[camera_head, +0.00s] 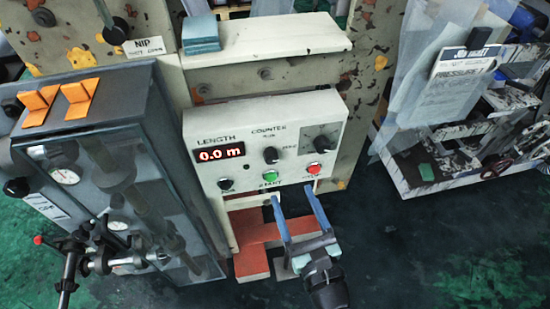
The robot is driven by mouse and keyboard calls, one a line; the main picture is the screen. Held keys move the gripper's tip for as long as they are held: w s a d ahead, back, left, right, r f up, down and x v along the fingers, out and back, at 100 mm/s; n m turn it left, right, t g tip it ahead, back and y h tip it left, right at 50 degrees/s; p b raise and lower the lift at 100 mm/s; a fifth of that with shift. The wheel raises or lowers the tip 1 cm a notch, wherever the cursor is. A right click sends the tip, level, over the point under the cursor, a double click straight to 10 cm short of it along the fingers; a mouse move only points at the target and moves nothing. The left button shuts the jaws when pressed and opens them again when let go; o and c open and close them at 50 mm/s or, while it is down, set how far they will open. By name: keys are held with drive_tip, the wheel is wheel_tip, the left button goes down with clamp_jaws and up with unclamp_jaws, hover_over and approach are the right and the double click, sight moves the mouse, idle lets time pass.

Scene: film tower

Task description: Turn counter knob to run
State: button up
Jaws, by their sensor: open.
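The counter panel (220,137) is a pale box facing me, with a red display reading 0.0 m under the word LENGTH. The counter knob (270,155) is a small black knob in the middle of the panel, under the label COUNTER. The small lettering around it is hard to read, so its setting is unclear. A green button (271,176) and a red button (314,168) sit below it. My gripper (294,192), with two blue fingers, is open and empty. It is in front of the panel's lower edge, below the knob and apart from it.
A grey cabinet (95,150) with two orange switches (60,98), gauges and rods stands close on the left. A shelf (265,42) with blue pads (200,33) lies above the panel. A cluttered white cart (440,180) stands at right.

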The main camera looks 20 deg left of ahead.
sight(273, 162)
drive_tip(key=w+a+m, duration=0.1)
drive_tip(key=w+a, duration=0.1)
drive_tip(key=w+a+f, duration=0.1)
drive_tip(key=w+a, duration=0.2)
drive_tip(key=w+a+f+m+p, duration=0.1)
drive_tip(key=w+a, duration=0.1)
drive_tip(key=w, duration=0.1)
drive_tip(key=shift+w+a+m, duration=0.25)
drive_tip(key=shift+a+m, duration=0.05)
drive_tip(key=shift+a, duration=0.1)
clamp_jaws()
idle(0.3)
